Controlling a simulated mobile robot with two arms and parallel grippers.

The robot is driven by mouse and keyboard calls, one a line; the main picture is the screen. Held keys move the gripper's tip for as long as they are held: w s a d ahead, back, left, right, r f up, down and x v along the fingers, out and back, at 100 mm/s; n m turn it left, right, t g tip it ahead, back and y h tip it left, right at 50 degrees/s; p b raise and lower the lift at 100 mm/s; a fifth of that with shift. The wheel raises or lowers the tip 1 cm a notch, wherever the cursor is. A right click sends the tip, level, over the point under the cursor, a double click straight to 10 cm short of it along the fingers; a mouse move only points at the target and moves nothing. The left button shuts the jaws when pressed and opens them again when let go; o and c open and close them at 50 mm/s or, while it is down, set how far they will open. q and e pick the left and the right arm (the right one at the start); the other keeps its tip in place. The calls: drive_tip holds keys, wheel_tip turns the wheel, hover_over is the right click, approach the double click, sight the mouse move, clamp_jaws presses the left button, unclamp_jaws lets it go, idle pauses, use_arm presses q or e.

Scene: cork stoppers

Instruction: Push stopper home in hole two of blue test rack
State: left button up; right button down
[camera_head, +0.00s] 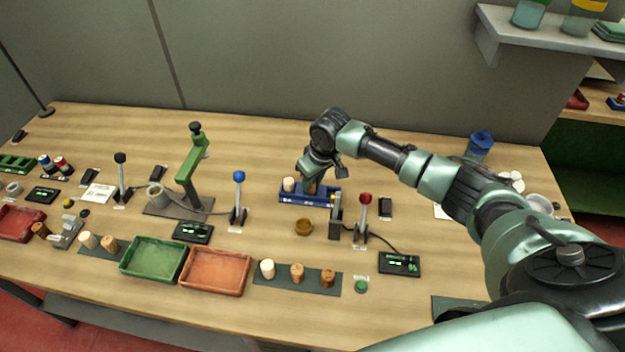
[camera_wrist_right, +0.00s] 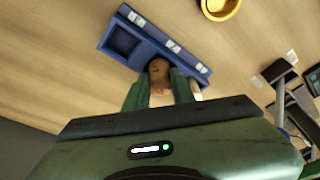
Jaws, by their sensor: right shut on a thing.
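The blue test rack (camera_head: 310,199) stands toward the back of the table; in the wrist view its blue body (camera_wrist_right: 122,42) runs diagonally, with an open recess at its left end. My right gripper (camera_head: 313,180) points down over the rack. It is shut on a brown cork stopper (camera_wrist_right: 159,68), which shows between the fingers in the wrist view. The stopper is at the rack's middle; its lower end and the hole are hidden, so I cannot tell how deep it sits. A pale stopper (camera_head: 289,184) stands at the rack's left end. My left gripper is out of view.
A yellow-brown bowl (camera_head: 304,228) lies just in front of the rack. A dark mat (camera_head: 284,282) with several stoppers is nearer the front.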

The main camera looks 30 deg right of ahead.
drive_tip(key=shift+f, duration=0.6)
idle(0.3)
drive_tip(key=c, duration=1.1)
unclamp_jaws()
drive_tip(key=shift+r, duration=0.1)
drive_tip(key=b+v, duration=0.1)
drive_tip(key=v, duration=0.6)
drive_tip(key=shift+r+b, duration=0.3)
drive_tip(key=shift+r, duration=0.05)
drive_tip(key=shift+r, duration=0.1)
